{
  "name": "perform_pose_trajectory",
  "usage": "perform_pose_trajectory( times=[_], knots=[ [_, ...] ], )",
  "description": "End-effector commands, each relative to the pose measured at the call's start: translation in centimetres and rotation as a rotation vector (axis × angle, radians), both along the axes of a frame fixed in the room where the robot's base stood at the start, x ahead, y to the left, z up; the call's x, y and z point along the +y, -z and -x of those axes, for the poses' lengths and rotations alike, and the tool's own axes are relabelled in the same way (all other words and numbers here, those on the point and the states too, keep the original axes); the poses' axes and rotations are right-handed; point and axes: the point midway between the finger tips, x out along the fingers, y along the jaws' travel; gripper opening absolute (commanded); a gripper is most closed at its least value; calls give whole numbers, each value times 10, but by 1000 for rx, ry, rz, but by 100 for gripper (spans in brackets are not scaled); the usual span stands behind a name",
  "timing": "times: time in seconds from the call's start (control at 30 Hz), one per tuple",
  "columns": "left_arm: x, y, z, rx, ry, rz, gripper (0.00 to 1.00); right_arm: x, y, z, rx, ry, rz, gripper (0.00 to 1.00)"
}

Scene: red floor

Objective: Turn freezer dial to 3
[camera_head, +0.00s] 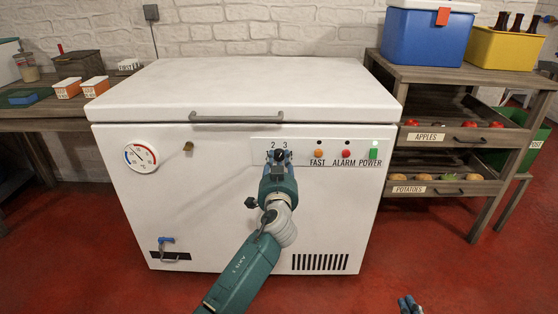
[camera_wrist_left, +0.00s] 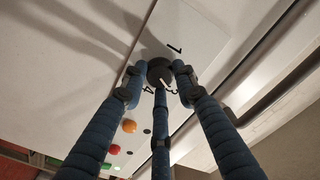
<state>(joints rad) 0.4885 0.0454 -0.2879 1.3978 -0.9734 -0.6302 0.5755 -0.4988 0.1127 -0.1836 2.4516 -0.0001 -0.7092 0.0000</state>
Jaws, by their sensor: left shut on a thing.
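The freezer (camera_head: 240,90) is a white chest with its lid shut. Its small dark dial (camera_head: 279,155) sits on the front control panel, with the digits 2 and 3 visible above it. My left gripper (camera_head: 279,157) is at the panel, its blue fingers closed around the dial. In the left wrist view the dial (camera_wrist_left: 160,71) is dark and round between the fingertips, with a 1 and other partly hidden digits around it. The dial's exact setting cannot be read. My right gripper (camera_head: 408,304) shows only its fingertips at the bottom edge, away from the freezer.
Right of the dial are an orange FAST light (camera_head: 319,153), a red ALARM light (camera_head: 346,153) and a green POWER switch (camera_head: 374,152). A lid handle (camera_head: 236,119) runs above. A thermometer (camera_head: 140,157) is at left. A wooden shelf (camera_head: 455,75) stands right, a side table (camera_head: 30,112) left.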

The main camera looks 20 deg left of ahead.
Motion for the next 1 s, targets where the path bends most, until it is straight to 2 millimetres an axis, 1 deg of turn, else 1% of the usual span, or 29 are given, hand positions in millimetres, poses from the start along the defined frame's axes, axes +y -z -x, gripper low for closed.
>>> perform_pose_trajectory(
  times=[0.03, 0.57, 0.6, 0.67, 1.0],
  knots=[
    [2, -10, -1, -13, -2, -13, 2, 0, 0, 1, 6, 1, 2, 0],
    [1, -10, -1, -9, 2, -33, 2, -1, 4, 2, 19, 1, 5, 0],
    [0, -10, -1, -8, 2, -32, 34, -1, 4, 2, 19, 1, 5, 0],
    [0, -10, -1, -8, 2, -32, 46, -1, 4, 2, 19, 1, 5, 0],
    [-1, -4, 2, 1, 3, -29, 48, -2, 4, 2, 17, 2, 5, 0]
  ],
)
